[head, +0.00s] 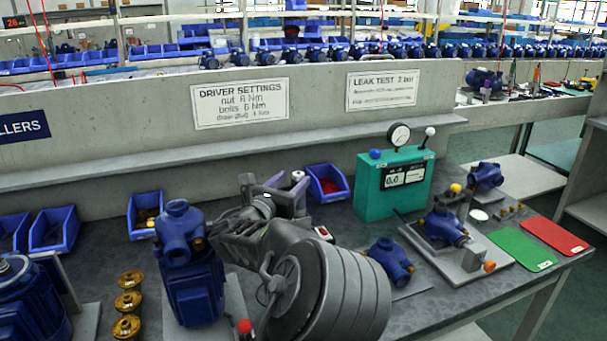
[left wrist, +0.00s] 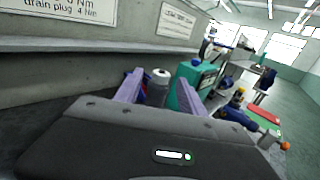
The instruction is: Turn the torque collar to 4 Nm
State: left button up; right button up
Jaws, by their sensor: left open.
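The driver (left wrist: 157,88) is a grey upright cylinder with a pale round top in the left wrist view. In the head view only its pale top (head: 298,176) shows clearly, behind my left gripper (head: 288,188). My left gripper is open, with one purple finger (left wrist: 128,88) on each side of the driver in the left wrist view. I cannot tell whether the fingers touch it. The torque collar and its scale cannot be made out. My right gripper is not in view.
A blue pump (head: 178,235) stands left of my arm, beside several brass parts (head: 128,302). A blue bin (head: 327,184) is close behind the driver. The green leak tester (head: 395,180) stands to the right. A wall sign (head: 240,103) lists driver settings.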

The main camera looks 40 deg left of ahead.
pick_arm(q)
jog(key=w+a, duration=0.1)
jog(key=w, duration=0.5)
jog(key=shift+w+r, duration=0.25)
jog(key=shift+w, duration=0.15)
grip_shut()
